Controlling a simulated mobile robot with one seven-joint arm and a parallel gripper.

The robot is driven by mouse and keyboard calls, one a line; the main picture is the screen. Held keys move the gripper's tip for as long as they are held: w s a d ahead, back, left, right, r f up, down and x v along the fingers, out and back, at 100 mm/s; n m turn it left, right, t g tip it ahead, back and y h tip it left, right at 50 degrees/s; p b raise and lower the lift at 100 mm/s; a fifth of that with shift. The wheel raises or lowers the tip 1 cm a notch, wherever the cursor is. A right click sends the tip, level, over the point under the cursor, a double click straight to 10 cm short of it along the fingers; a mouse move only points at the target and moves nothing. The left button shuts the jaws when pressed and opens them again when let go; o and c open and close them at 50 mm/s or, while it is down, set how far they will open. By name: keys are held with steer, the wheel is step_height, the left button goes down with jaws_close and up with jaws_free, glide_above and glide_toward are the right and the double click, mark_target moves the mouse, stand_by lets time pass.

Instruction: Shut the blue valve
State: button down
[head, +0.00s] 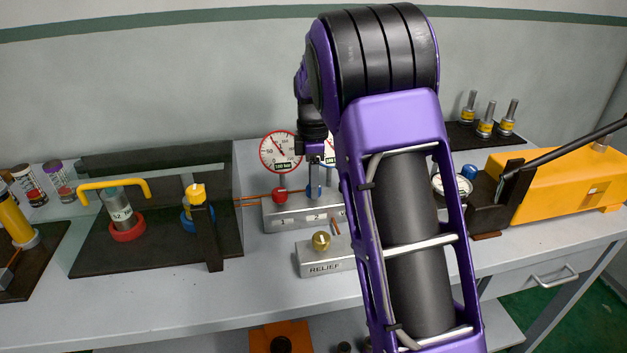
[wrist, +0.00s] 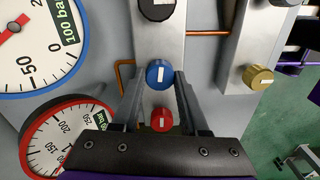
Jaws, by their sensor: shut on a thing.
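The blue valve is a round blue knob (wrist: 160,75) with a white mark, on a grey manifold block. In the wrist view the mark runs along the block. My gripper (wrist: 161,80) has one finger on each side of this knob and is shut on it. A black knob (wrist: 157,8) is on the other side.
A gold knob (wrist: 257,77) stands on the separate RELIEF block (head: 325,268) in front. Two dial gauges, one blue-rimmed (wrist: 40,45) and one red-rimmed (wrist: 65,140), stand close behind.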

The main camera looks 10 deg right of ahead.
steer(key=m+p, duration=0.2)
steer(key=m, duration=0.2)
steer(key=shift+r, duration=0.2)
steer(key=m+p, duration=0.2)
steer(key=m, duration=0.2)
steer(key=shift+m, duration=0.4)
steer(key=m+p, duration=0.2)
steer(key=m, duration=0.2)
steer(key=shift+f+m+p, duration=0.1)
steer(key=shift+m+p, duration=0.25)
steer(key=shift+m, duration=1.45)
steer(key=shift+c, duration=2.1)
jaws_free()
step_height(320, 180, up, 17)
steer(key=p, duration=0.1)
